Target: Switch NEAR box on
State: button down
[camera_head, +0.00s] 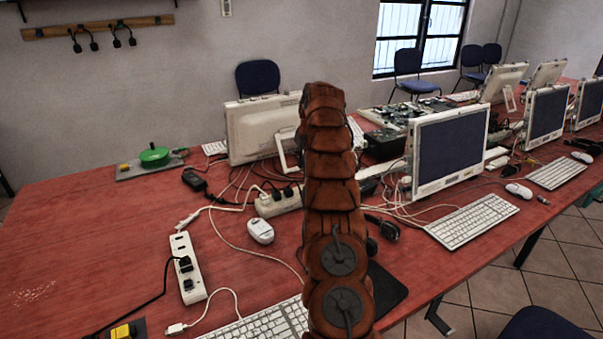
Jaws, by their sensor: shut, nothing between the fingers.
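A small yellow block (123,331) on a dark base sits at the bottom left edge of the picture, cut off by the frame. It is the nearest box-like thing I see, but I cannot make out its switch or its state. A second yellow piece (124,167) sits farther back on a grey plate (150,166), beside a green round knob-like part (154,155). My arm, brown and segmented, rises through the middle of the picture, right of both. My gripper does not show.
Loose cables, a white mouse (260,231), another strip (278,203) and a keyboard (262,323) lie near my arm. Monitors stand behind and right. The red table (70,240) is bare at left.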

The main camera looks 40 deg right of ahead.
jog(key=shift+s+r, duration=0.15)
jog(key=shift+r, duration=0.55)
jog(key=shift+s+d+r+h+b, duration=0.15)
jog(key=shift+s+d+h+b, duration=0.1)
jog(key=shift+d+h+b, duration=0.35)
jog(key=shift+d, duration=0.1)
jog(key=p+x, duration=0.1)
jog(key=x, duration=0.3)
jog(key=s+p+x, duration=0.1)
jog(key=x, duration=0.4)
jog(key=p+x, duration=0.1)
jog(key=x, duration=0.3)
jog(key=shift+s+f, duration=0.15)
jog(key=shift+f, duration=0.4)
